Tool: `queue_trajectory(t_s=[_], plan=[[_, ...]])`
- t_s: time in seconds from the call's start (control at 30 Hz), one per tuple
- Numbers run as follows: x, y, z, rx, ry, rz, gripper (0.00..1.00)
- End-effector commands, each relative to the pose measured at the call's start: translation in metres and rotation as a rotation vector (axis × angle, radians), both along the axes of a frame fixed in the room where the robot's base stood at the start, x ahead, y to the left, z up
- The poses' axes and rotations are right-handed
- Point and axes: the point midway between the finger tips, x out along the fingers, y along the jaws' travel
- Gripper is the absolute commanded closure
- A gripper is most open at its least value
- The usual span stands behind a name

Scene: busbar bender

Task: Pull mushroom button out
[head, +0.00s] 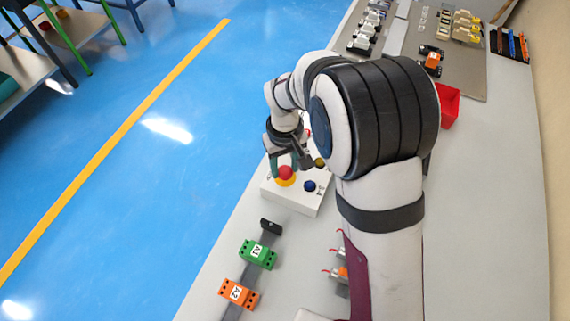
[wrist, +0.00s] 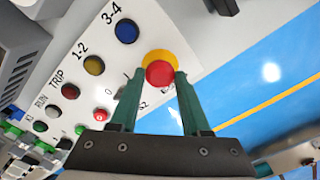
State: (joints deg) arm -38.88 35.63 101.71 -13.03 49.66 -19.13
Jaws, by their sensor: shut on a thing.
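The red mushroom button (head: 285,173) with its yellow collar sits on the white control box (head: 297,196), near the box's left edge. In the wrist view the red cap (wrist: 159,74) and the yellow collar (wrist: 158,56) show in front of my fingertips. My gripper (head: 284,166) is at the button from above in the head view. In the wrist view the green fingers of my gripper (wrist: 159,80) stand one on each side of the red cap, shut on it. Part of the box is hidden behind my arm in the head view.
Beside the mushroom button is a blue button (wrist: 126,31), and a yellow button (wrist: 94,65) and a red button (wrist: 70,91) follow along the panel. A green block (head: 258,253) and an orange block (head: 238,293) sit on a rail in front. Blue floor lies left of the bench.

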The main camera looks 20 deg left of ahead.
Motion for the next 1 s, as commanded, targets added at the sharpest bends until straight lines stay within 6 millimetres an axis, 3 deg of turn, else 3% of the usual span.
queue_trajectory(t_s=[0.1, 0.3, 0.33, 0.47, 0.8, 0.87, 1.0], plan=[[0.001, 0.000, 0.009, 0.002, -0.002, -0.001, 1.00], [0.001, 0.001, 0.010, 0.002, -0.002, -0.001, 1.00], [0.001, 0.001, 0.010, 0.002, -0.002, -0.001, 0.48], [0.000, 0.000, 0.009, 0.001, -0.001, 0.000, 0.24], [0.001, 0.000, 0.013, 0.001, -0.001, 0.001, 0.23], [0.001, 0.001, 0.021, 0.001, -0.003, 0.001, 0.23], [0.001, 0.001, 0.060, 0.005, -0.006, 0.001, 0.23]])
